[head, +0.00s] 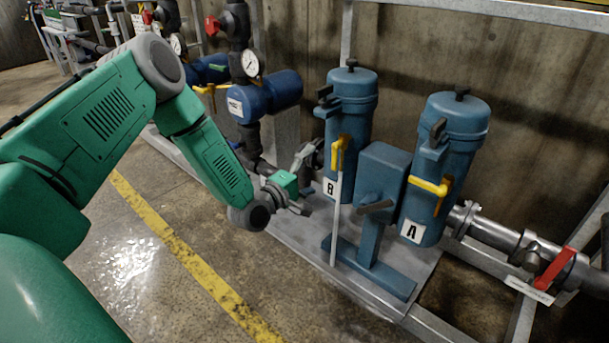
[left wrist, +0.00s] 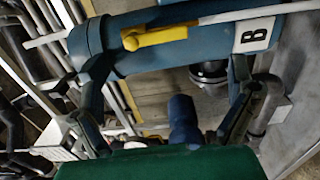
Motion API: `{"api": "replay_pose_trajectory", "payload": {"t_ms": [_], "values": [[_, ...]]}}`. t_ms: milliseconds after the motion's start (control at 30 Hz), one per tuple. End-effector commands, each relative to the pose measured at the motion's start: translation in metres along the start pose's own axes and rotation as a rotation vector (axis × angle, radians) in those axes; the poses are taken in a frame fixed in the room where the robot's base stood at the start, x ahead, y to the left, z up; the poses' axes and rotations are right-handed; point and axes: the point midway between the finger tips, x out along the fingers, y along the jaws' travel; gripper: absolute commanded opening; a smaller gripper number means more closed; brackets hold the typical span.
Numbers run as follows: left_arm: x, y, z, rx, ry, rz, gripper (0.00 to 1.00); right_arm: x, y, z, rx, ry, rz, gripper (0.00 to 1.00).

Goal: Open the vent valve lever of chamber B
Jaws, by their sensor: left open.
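Chamber B (head: 352,100) is a blue upright cylinder with a white "B" label (head: 330,188). Its yellow vent valve lever (head: 341,150) stands upright on the cylinder's front, above a thin white pipe that runs down. In the left wrist view the lever (left wrist: 155,37) lies lengthwise along the blue cylinder near the top, left of the B label (left wrist: 254,36). My left gripper (head: 307,182) is open and empty, left of chamber B, below and left of the lever. Its spread fingers (left wrist: 165,100) show in the left wrist view, apart from the lever. My right gripper is not in view.
Chamber A (head: 455,120), with a sideways yellow lever (head: 430,186), stands to the right beyond a blue box (head: 383,175). Blue pumps with gauges (head: 265,95) stand behind my left arm. A red-handled valve (head: 555,268) is at right. The floor by the yellow line (head: 185,255) is clear.

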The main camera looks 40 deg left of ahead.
Motion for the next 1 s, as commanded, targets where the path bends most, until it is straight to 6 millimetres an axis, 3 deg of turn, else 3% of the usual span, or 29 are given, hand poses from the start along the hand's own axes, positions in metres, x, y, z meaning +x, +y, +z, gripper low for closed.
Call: {"api": "replay_pose_trajectory", "payload": {"t_ms": [100,267,833,933,1000], "values": [[-0.018,0.000,-0.001,0.000,0.001,0.000,0.98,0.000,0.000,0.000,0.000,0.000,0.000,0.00],[-0.028,0.000,-0.001,0.000,0.001,0.001,0.98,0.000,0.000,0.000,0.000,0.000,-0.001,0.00],[-0.030,-0.001,0.000,0.003,-0.002,-0.003,0.98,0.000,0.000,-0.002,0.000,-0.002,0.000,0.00],[-0.033,-0.007,0.016,0.040,-0.025,-0.056,0.98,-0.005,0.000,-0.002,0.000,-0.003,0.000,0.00],[-0.042,-0.018,0.040,0.109,-0.065,-0.145,0.98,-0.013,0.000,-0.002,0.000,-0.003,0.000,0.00]]}}
